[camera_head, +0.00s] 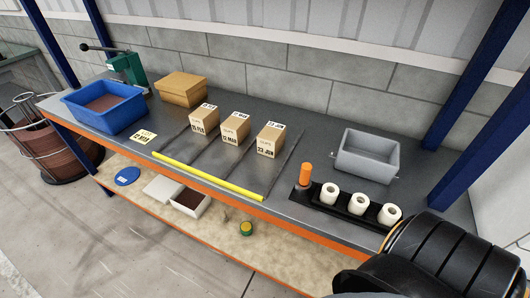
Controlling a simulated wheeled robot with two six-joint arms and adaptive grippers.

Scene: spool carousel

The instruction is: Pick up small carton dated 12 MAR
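Three small tan cartons stand in a row on the grey bench top, in lanes marked by dark strips. The middle carton (235,128) reads 12 MAR on its front. The left carton (204,118) has a date that looks like FEB, and the right carton (270,140) reads 23 JUN. A pale card (145,137) lies flat left of the lanes; its print looks like 12 MAR. Neither gripper is in view. A black part at the lower right appears to be my own arm.
A yellow bar (207,178) runs along the lanes' front ends. A blue bin (103,106) and brown box (181,88) stand left. A grey tub (367,157), orange peg (305,174) and three white rolls (359,204) stand right. Blue posts flank the bench.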

